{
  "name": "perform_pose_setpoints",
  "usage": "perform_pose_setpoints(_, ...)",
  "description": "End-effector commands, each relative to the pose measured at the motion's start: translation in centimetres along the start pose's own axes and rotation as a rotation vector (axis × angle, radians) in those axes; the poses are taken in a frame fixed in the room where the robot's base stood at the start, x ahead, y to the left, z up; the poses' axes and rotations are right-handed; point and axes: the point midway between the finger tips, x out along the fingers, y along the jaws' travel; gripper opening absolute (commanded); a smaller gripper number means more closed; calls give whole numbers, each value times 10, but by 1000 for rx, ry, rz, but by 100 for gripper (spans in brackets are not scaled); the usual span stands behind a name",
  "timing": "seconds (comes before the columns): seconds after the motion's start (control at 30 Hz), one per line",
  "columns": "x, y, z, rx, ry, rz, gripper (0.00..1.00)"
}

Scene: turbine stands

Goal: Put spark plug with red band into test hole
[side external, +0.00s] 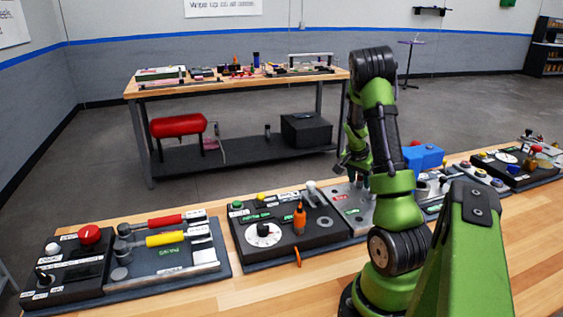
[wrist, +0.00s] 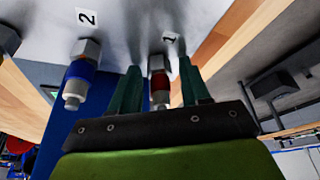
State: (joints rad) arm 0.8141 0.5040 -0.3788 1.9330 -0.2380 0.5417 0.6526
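The spark plug with a red band (wrist: 160,88) stands in a metal nut beside label 1 in the wrist view. A second plug with a blue band (wrist: 76,82) stands beside label 2, to its left. My gripper (wrist: 159,75) has its two green fingers apart, one on each side of the red-banded plug, with gaps visible between fingers and plug. In the side external view my gripper (side external: 345,166) is low over the grey panel (side external: 345,204), partly hidden by my arm. I cannot make out the test hole in either view.
A black panel with a dial and an orange tool (side external: 299,220) lies left of the grey panel. Further left is a panel with red and yellow handled tools (side external: 180,240). A blue box (side external: 423,157) stands to the right. The bench's front edge is bare wood.

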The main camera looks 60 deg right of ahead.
Motion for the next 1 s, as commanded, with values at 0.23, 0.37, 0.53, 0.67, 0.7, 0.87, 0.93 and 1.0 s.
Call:
perform_pose_setpoints(0.23,0,0,0,0,0,0,7)
perform_pose_setpoints(0.37,0,0,0,0,0,0,0)
perform_pose_setpoints(0.53,0,0,0,0,1,-1,0)
perform_pose_setpoints(0.67,-2,0,-1,0,1,-1,0)
perform_pose_setpoints(0.7,-2,-1,-1,0,2,-2,0)
perform_pose_setpoints(0.87,-6,-1,-3,-1,3,-2,0)
perform_pose_setpoints(0.93,-8,-1,-4,0,3,-2,0)
perform_pose_setpoints(1.0,-10,-1,-4,0,2,-1,0)
